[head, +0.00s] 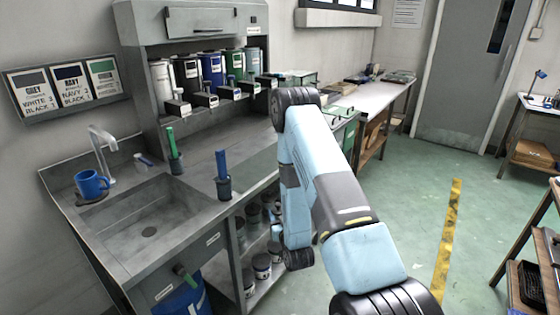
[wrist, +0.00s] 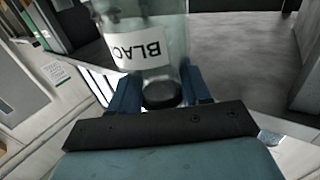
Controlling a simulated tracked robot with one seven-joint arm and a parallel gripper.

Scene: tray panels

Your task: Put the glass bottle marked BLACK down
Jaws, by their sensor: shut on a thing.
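The grey counter (head: 195,205) carries a sink (head: 150,225), a blue mug (head: 91,184), and green and blue tools in holders. Several colour canisters (head: 211,68) stand above dispensers at the back. A lower shelf holds jars (head: 262,265). Open green floor (head: 410,200) lies right.

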